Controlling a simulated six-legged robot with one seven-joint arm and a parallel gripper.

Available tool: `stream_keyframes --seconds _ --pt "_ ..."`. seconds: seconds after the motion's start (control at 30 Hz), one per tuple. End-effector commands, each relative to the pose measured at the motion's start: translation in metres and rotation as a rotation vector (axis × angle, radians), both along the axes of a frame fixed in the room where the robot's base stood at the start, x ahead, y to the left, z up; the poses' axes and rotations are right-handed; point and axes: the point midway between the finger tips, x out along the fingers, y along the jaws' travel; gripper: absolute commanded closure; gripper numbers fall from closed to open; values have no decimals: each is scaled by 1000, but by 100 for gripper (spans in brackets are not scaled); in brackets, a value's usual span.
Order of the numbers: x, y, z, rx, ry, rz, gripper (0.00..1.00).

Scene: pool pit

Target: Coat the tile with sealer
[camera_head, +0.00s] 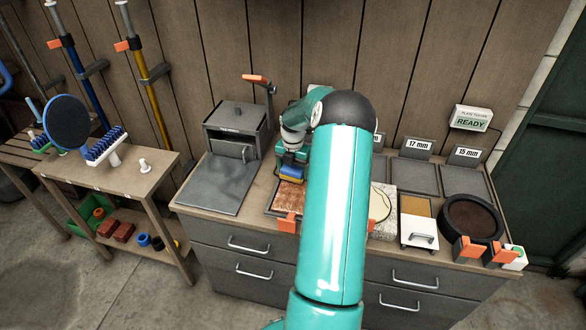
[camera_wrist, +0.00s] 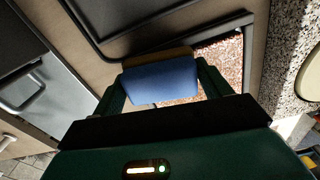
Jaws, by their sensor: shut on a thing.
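My gripper (camera_head: 291,163) is shut on a blue applicator block (camera_wrist: 160,83) with a tan-yellow edge. In the wrist view (camera_wrist: 165,95) the fingers grip the block at both sides. The block also shows in the head view (camera_head: 291,172), over the back part of a reddish-brown speckled tile (camera_head: 284,200). The tile shows in the wrist view too (camera_wrist: 222,62), partly hidden behind the block. I cannot tell whether the block touches it. A round pan with dark contents (camera_head: 470,219) stands at the bench's right; whether it holds sealer is unclear.
A pale speckled slab (camera_head: 384,222) lies right of the tile, partly behind my arm. A tan tray with a white handled piece (camera_head: 418,232) is beside it. A grey metal box (camera_head: 238,130) stands at the left. Orange clips (camera_head: 288,223) line the front edge.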

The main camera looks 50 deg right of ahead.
Motion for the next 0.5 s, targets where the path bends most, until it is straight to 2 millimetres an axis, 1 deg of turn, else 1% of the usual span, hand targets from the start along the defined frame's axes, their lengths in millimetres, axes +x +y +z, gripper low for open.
stream_keyframes --seconds 0.5 --pt "0 0 -9 0 0 0 42"
